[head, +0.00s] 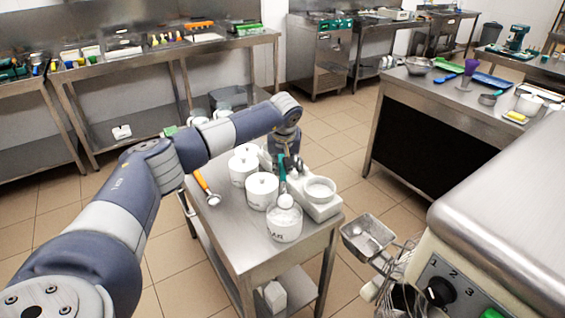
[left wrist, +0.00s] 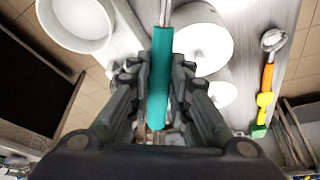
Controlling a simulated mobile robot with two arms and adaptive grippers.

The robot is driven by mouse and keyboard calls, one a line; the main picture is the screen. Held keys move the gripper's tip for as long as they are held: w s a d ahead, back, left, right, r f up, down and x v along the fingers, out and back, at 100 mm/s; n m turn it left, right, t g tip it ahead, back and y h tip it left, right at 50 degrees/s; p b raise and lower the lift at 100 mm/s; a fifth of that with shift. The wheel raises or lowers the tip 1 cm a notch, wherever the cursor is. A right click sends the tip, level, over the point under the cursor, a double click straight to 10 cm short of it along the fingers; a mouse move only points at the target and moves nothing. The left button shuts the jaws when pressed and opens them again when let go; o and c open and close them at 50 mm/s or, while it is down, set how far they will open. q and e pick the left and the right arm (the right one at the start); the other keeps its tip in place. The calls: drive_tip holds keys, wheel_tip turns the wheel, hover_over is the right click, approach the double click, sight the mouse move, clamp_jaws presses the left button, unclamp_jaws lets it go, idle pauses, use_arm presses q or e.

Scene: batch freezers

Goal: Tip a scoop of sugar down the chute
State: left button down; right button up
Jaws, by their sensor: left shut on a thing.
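My left gripper (head: 287,165) is shut on the teal handle of a scoop (head: 283,185). In the left wrist view the teal handle (left wrist: 160,75) lies between the two fingers (left wrist: 160,90). White contents show at the tub's top. I cannot tell how full the scoop is or whether its head touches the contents. A metal tray or chute (head: 366,236) sits beside the machine at lower right. My right gripper is not in view.
The steel cart (head: 225,225) also holds lidded white tubs (head: 262,189), a white bowl (head: 320,189) on a pale base, and an orange-handled spoon (head: 206,187). The machine (head: 480,260) with a dial fills the lower right. Tiled floor is free between cart and counter (head: 440,105).

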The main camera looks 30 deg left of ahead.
use_arm(q)
drive_tip(key=shift+w+a+r+g+h+p, duration=0.2)
drive_tip(key=shift+w+g+h+p, duration=0.1)
drive_tip(key=shift+g, duration=0.1)
drive_tip(key=shift+w+a+f+g, duration=0.1)
drive_tip(key=shift+w+a+g, duration=0.05)
drive_tip(key=shift+g, duration=0.15)
drive_tip(key=shift+w+a+h, duration=0.1)
drive_tip(key=shift+w+h, duration=0.05)
drive_tip(key=shift+h, duration=0.25)
drive_tip(key=shift+g, duration=0.3)
